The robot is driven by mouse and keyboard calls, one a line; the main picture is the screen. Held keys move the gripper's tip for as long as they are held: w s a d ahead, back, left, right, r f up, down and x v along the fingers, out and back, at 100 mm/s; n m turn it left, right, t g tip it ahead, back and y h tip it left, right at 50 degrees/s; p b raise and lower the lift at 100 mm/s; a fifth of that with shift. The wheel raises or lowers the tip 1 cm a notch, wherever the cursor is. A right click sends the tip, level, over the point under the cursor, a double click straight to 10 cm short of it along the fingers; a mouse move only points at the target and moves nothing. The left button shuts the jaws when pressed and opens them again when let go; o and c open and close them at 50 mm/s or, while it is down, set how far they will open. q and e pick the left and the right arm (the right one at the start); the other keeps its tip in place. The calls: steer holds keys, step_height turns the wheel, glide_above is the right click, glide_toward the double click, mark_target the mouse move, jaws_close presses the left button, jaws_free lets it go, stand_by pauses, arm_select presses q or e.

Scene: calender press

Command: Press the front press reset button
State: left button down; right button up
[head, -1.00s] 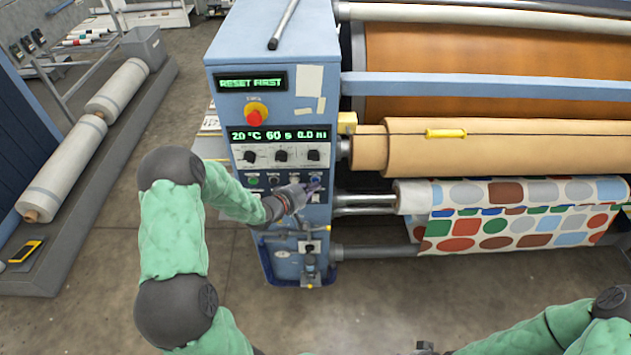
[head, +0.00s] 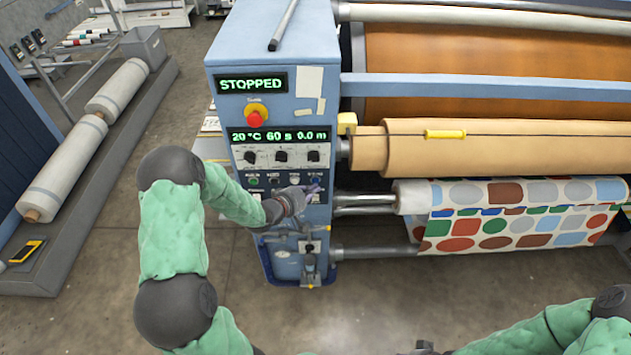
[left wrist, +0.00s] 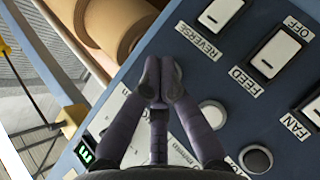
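The front panel (head: 283,158) of the blue press housing carries a row of small round buttons. The blue button at the right end of this row, taken as the reset button (head: 316,180), shows just above my left fingertips in the head view. My left gripper (head: 314,189) is at this button, its fingers together and empty. In the left wrist view the shut fingertips (left wrist: 160,80) cover the spot beyond the white button (left wrist: 213,113), so contact is hidden. The upper display (head: 252,84) reads STOPPED. My right gripper (head: 425,347) barely shows at the bottom edge.
A red stop knob on yellow (head: 255,116) sits above the lower display (head: 279,136). Rocker switches, including REVERSE (left wrist: 221,12) and FEED (left wrist: 276,53), lie near my left fingers. Rollers and patterned fabric (head: 520,215) are to the right. Floor in front is clear.

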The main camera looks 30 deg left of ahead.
arm_select(q)
steer(key=shift+s+d, duration=0.15)
steer(key=shift+s, duration=0.1)
steer(key=s, duration=0.1)
steer(key=s+d, duration=0.1)
steer(key=s+d+p, duration=0.1)
steer(key=s, duration=0.1)
steer(key=shift+d, duration=0.25)
stand_by(0.4)
stand_by(0.6)
steer(key=s+d+f+m+g, duration=0.2)
steer(key=s+d+f+g, duration=0.2)
steer(key=d+f, duration=0.3)
steer(key=s+d+f+m+g, duration=0.3)
steer(key=s+d+f, duration=0.1)
steer(key=d+f, duration=0.35)
steer(key=s+d+f+m+g, duration=0.2)
steer(key=s+d+f+g, duration=0.1)
steer(key=s, duration=0.4)
steer(key=s+d+f+m+g+h, duration=0.1)
steer(key=s+d+f+m+g, duration=0.1)
steer(key=s+d, duration=0.3)
steer(key=shift+s+f+g, duration=0.65)
steer(key=shift+s+g, duration=0.15)
steer(key=shift+s, duration=0.45)
